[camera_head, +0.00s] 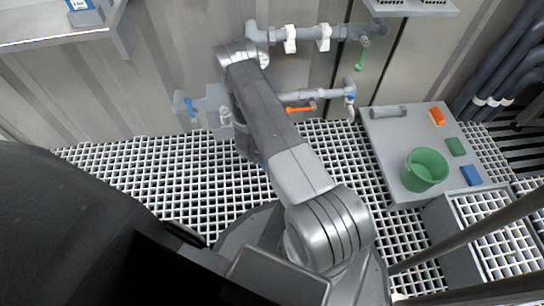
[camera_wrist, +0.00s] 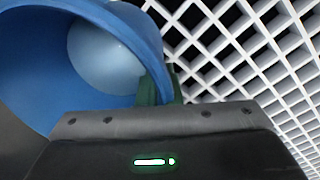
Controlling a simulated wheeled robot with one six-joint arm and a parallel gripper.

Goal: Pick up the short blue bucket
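The blue bucket (camera_wrist: 35,70) fills the upper left of the wrist view, very close, with its open mouth and inside showing. My gripper (camera_wrist: 160,88) has its two dark green fingers at the bucket's rim, one on each side of the wall, and looks shut on it. In the head view the gripper is hidden behind my arm. Only a small blue sliver (camera_head: 262,164) shows beside the arm there, probably part of the bucket.
A grey platform (camera_head: 390,150) at the right holds a green bucket (camera_head: 424,169), a grey cylinder (camera_head: 390,111) and small orange, green and blue blocks. Pipes with valves (camera_head: 300,97) run along the wall. White floor grating (camera_head: 130,180) is clear at the left.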

